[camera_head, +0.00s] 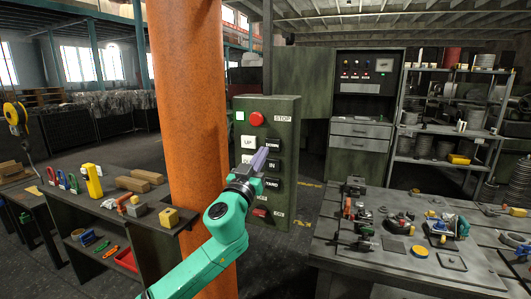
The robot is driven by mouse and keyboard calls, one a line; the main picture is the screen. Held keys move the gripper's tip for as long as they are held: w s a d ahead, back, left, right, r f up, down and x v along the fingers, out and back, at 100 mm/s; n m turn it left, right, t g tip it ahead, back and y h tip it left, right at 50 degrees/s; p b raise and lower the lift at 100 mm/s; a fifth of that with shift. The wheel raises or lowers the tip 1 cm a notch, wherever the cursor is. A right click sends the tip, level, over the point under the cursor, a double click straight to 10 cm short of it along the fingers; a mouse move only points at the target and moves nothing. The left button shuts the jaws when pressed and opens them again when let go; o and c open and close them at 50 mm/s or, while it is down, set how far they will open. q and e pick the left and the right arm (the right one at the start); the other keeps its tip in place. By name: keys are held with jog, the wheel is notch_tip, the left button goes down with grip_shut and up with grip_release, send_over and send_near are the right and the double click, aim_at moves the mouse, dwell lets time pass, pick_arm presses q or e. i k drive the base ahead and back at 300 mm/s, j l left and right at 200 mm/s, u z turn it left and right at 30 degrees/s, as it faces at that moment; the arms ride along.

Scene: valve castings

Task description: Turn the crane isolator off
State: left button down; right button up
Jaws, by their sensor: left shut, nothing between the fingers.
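The green crane control box (285,190) stands upright beside the orange column. A red button (257,118) marked STOP and a small light green square (240,116) are at its top. Below are labelled controls reading UP, DOWN, IN and YARD. A red control (261,212) sits near the bottom edge; its label is too small to read, so I cannot tell if it is the isolator. My left gripper (262,156) is shut and empty in front of the middle of the box, hiding some controls; I cannot tell if it touches. My right gripper is not in view.
The thick orange column (190,90) stands just left of the box. A workbench (330,225) with valve parts is at right, and a dark bench (75,195) with tools and blocks at left. A yellow crane hook (15,115) hangs at far left.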

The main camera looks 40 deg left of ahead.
aim_at(260, 210)
jog(key=u, duration=1.3)
